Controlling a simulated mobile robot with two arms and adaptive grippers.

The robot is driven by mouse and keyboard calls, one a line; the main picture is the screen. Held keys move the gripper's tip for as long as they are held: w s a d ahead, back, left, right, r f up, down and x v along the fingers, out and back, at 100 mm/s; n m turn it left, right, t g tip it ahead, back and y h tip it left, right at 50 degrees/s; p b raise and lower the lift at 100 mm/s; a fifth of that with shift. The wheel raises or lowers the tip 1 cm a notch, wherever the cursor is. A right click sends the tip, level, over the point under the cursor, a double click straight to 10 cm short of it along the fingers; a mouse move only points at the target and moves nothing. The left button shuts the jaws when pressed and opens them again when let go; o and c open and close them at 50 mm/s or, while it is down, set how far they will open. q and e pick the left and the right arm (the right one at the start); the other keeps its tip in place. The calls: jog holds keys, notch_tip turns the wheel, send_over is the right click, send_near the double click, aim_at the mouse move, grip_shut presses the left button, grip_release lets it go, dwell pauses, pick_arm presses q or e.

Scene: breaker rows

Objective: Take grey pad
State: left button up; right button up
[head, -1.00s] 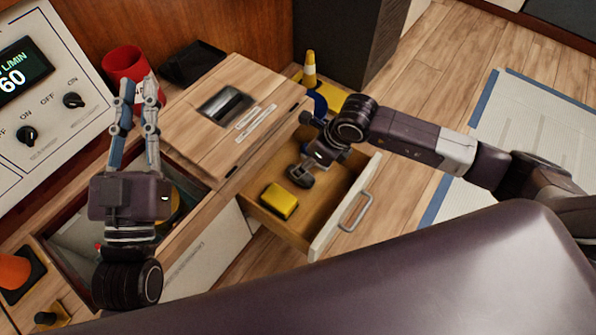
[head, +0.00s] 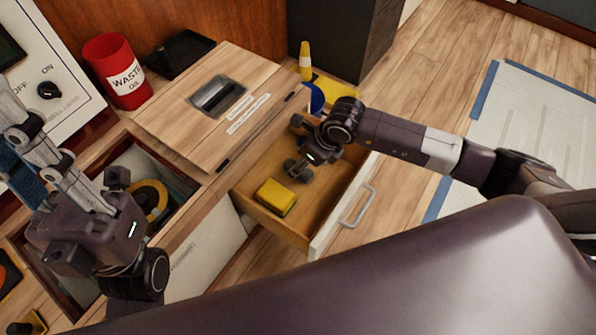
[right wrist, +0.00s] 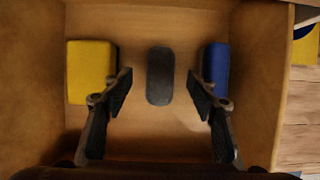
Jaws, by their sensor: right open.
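The grey pad (right wrist: 160,76) lies on the floor of the open drawer, in the right wrist view between a yellow block (right wrist: 91,72) and a blue block (right wrist: 215,68). In the head view my right gripper hides it. My right gripper (right wrist: 160,98) is open, its two fingers either side of the pad and apart from it. In the head view the right gripper (head: 294,172) reaches down into the drawer (head: 252,212). My left gripper (head: 22,150) is at the far left, over the bench; whether it is open or shut is unclear.
The yellow block (head: 275,197) also shows in the head view. A red waste oil cup (head: 118,72) and a black tray (head: 180,54) stand behind the wooden lid (head: 185,120). An open bin holds a yellow ring (head: 152,200).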

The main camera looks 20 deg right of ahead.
jog(key=shift+d+b+x, duration=0.1)
jog(key=shift+b+x, duration=0.45)
jog(key=shift+x, duration=0.55)
jog(key=shift+d+b+x, duration=0.15)
jog(key=shift+b+x, duration=0.35)
jog(key=shift+x, duration=0.6)
jog(key=shift+s+f, duration=0.2)
jog(key=shift+f, duration=0.2)
jog(key=c, duration=1.2)
jog(key=shift+r, duration=0.1)
jog(key=shift+c, duration=0.2)
